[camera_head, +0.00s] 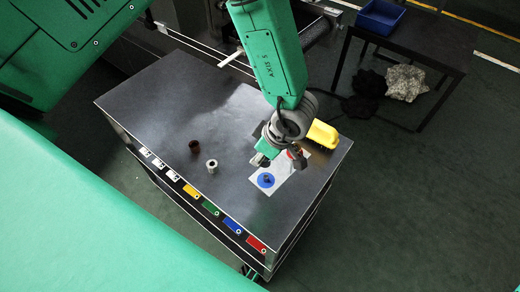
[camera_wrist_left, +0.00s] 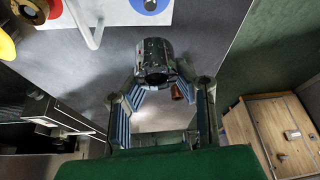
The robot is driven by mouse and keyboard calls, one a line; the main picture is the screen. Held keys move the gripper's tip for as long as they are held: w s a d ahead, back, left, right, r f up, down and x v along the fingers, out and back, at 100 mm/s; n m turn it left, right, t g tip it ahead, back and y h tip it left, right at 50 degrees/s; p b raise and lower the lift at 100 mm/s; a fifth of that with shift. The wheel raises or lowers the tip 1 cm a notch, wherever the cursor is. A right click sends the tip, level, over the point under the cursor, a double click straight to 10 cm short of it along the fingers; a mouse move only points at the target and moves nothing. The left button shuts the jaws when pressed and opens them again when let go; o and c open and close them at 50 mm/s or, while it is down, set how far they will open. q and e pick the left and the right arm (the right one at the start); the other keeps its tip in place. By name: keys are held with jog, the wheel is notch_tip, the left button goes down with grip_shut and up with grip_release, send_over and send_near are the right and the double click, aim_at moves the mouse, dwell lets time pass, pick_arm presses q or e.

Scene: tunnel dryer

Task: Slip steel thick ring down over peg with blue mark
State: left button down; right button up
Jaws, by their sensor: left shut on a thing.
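My left gripper (camera_head: 264,160) is above the table beside the white plate. In the left wrist view its fingers (camera_wrist_left: 157,82) are shut on a shiny dark steel thick ring (camera_wrist_left: 154,60), held with its bore facing the camera. The plate has a round blue mark (camera_head: 264,184), with a small dark peg (camera_head: 268,179) at its middle. The held ring is apart from this peg, to its upper left in the head view. The blue mark (camera_wrist_left: 150,4) is cut off at the wrist view's top edge. My right gripper is not in view.
A yellow object (camera_head: 322,134) is behind the plate. Coloured tags line the table's front edge. The table's left part is clear.

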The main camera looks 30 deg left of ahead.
pick_arm(q)
notch_tip(320, 180, down, 3)
jog(key=shift+d+f+b, duration=0.1)
jog(key=shift+f+b, duration=0.05)
jog(key=shift+b, duration=0.5)
jog(key=shift+d+f+b, duration=0.15)
jog(key=shift+f+b, duration=0.25)
jog(key=shift+f, duration=0.35)
jog(key=shift+d+f, duration=0.25)
jog(key=shift+f, duration=0.15)
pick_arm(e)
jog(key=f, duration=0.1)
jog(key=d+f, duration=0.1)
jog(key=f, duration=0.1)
pick_arm(q)
jog(key=shift+a, duration=0.25)
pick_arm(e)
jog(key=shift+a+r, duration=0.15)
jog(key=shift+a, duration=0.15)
pick_arm(q)
jog(key=shift+d, duration=0.2)
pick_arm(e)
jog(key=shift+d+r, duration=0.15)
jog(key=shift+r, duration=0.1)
pick_arm(q)
jog(key=shift+a, duration=0.1)
